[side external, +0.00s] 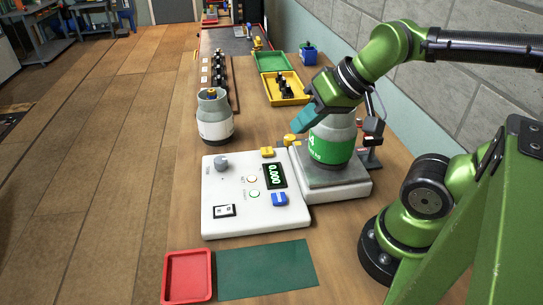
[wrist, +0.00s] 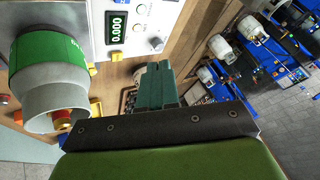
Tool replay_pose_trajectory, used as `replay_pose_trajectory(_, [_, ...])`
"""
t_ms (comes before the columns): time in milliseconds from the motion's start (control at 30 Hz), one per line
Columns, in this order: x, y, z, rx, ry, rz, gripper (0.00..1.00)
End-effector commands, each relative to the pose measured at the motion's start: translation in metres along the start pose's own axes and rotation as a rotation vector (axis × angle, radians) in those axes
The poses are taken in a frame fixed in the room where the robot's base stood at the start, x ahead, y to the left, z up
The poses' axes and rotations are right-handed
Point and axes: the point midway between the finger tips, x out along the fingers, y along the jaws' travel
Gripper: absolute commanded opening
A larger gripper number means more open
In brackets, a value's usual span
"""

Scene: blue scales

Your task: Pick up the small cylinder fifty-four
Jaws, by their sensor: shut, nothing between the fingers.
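A grey cylinder with a green label (side external: 333,140) stands upright on the metal plate of the scale (side external: 345,185). The label's number is only partly readable, with a 4 visible. This cylinder also shows at the left of the wrist view (wrist: 45,60), with a red and yellow top. A second grey and white cylinder (side external: 214,118) stands upright on the table to the left. I cannot read a fifty-four on either. My gripper (side external: 306,122) is shut and empty, its teal fingers close beside the green-labelled cylinder's top. The closed fingers also show in the wrist view (wrist: 157,75).
A white control box (side external: 235,215) with a display reading 0.000 sits in front. A red tray (side external: 187,255) and a green mat (side external: 265,268) lie nearer. Behind are a yellow tray (side external: 299,98) with small black pieces, a green tray (side external: 290,57) and a rack of black weights (side external: 233,95).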

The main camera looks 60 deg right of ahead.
Motion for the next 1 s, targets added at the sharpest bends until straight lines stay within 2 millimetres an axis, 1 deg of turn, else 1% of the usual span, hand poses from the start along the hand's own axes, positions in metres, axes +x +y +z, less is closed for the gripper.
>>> replay_pose_trajectory(33, [0.0, 0.0, 0.0, 0.0, 0.0, 0.0, 0.09])
replay_pose_trajectory(67, [0.0, 0.0, 0.0, 0.0, 0.0, 0.0, 0.14])
replay_pose_trajectory(600, [0.0, 0.0, 0.0, 0.0, 0.0, 0.0, 0.96])
replay_pose_trajectory(633, [0.0, 0.0, 0.0, 0.0, 0.0, 0.0, 1.0])
replay_pose_trajectory(833, [0.0, 0.0, 0.0, 0.001, 0.0, 0.001, 1.0])
replay_pose_trajectory(933, [0.003, 0.008, -0.004, 0.032, -0.003, 0.022, 1.0])
replay_pose_trajectory(967, [0.003, 0.012, -0.011, 0.051, 0.003, 0.035, 1.0])
replay_pose_trajectory(1000, [0.0, 0.02, -0.025, 0.078, 0.013, 0.06, 1.0])
